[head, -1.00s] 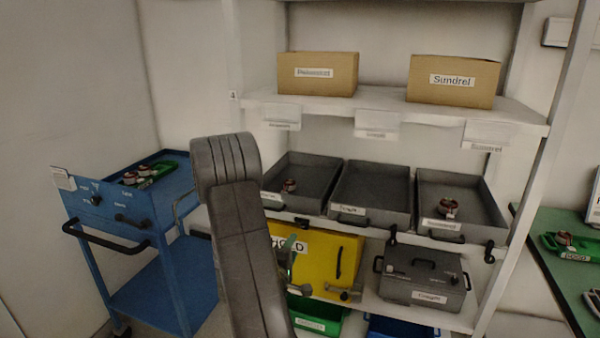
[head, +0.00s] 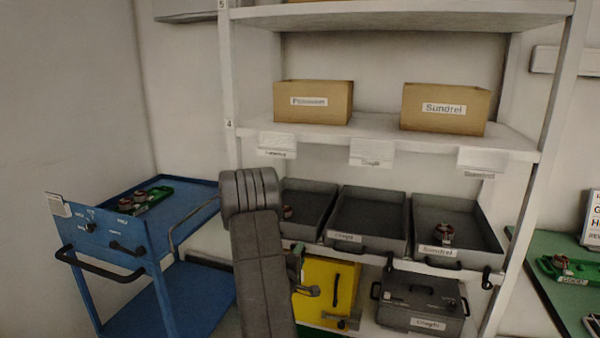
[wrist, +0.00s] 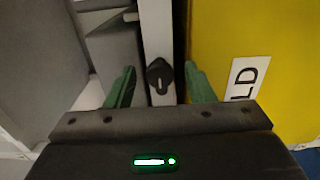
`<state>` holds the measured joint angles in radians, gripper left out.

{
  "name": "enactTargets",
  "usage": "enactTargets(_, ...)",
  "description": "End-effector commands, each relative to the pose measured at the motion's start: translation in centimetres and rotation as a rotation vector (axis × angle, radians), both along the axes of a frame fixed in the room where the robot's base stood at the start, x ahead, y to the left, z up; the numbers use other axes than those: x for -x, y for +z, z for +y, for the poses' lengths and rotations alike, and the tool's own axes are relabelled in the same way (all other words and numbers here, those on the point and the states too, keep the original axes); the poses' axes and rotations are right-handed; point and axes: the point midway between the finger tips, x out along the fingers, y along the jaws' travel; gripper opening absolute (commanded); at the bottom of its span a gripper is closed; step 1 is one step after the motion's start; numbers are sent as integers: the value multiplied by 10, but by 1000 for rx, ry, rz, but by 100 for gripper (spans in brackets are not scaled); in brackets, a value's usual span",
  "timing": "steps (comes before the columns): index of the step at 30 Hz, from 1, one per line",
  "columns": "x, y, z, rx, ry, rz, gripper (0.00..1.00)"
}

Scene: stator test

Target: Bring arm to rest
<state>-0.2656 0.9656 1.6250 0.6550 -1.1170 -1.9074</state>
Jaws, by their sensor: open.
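My arm (head: 258,250) rises in the middle of the head view, in front of the shelf. My gripper (wrist: 160,88) shows in the wrist view with its two green fingers apart and nothing between them. Beyond the fingers are a pale upright post with a black knob (wrist: 159,76) and a yellow panel (wrist: 250,60) with a label partly reading "LD". In the head view the gripper is mostly hidden behind my arm, near the yellow case (head: 326,290) on the lower shelf.
The shelf holds grey trays (head: 368,222), two cardboard boxes (head: 445,108) and a grey case (head: 420,304). A blue trolley (head: 120,240) with a green tray (head: 140,199) stands left. A green table (head: 560,285) is at right. Floor between trolley and shelf looks narrow.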

Motion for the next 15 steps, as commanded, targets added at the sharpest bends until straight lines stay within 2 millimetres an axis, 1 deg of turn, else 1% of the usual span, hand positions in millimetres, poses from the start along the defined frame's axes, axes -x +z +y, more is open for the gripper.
enactTargets(5,4,0,2,1,1,0,48)
enactTargets(8,14,0,5,4,1,1,48)
enactTargets(11,30,-1,11,3,2,2,48)
enactTargets(15,56,-1,20,3,3,2,48)
